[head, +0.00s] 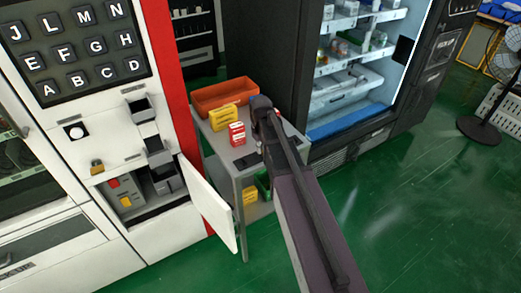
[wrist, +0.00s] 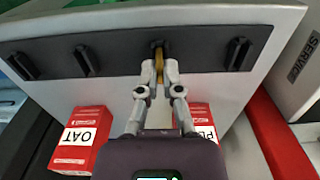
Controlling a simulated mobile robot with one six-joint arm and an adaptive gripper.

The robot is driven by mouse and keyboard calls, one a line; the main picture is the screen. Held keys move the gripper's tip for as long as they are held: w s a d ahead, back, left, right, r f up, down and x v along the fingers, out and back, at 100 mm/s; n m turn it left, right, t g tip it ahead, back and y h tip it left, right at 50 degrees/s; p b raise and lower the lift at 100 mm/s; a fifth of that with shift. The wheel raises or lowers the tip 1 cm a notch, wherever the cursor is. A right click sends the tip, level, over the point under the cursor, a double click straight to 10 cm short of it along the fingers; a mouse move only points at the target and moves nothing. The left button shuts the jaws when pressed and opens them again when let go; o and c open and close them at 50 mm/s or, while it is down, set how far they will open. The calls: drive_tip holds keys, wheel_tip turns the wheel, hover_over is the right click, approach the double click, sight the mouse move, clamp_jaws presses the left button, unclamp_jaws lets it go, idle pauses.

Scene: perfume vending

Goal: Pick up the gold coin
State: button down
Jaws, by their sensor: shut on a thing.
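In the wrist view, my gripper (wrist: 158,72) is shut on the gold coin (wrist: 159,60). The coin shows as a thin gold edge between the fingertips. It is at one of the slots of a black strip (wrist: 120,52) on a grey surface (wrist: 200,18). I cannot tell how much of the coin is still inside the slot. In the head view, my arm reaches over the grey cart (head: 222,150), and the fingertips and the coin are hidden.
Red boxes (wrist: 80,140) stand on both sides of my gripper in the wrist view. In the head view, the cart carries an orange bin (head: 222,95), a yellow box (head: 222,118) and a red box (head: 237,134). A white machine (head: 150,230) with an open flap (head: 208,205) stands left.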

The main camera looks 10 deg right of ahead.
drive_tip(key=shift+r, duration=0.15)
wheel_tip(320, 180, up, 4)
drive_tip(key=p, duration=0.3)
drive_tip(key=shift+f+p, duration=0.25)
drive_tip(key=shift+p, duration=0.1)
drive_tip(key=s+a+r+p, duration=0.1)
drive_tip(key=s, duration=1.5)
drive_tip(key=shift+a, duration=0.25)
drive_tip(key=shift+r, duration=0.1)
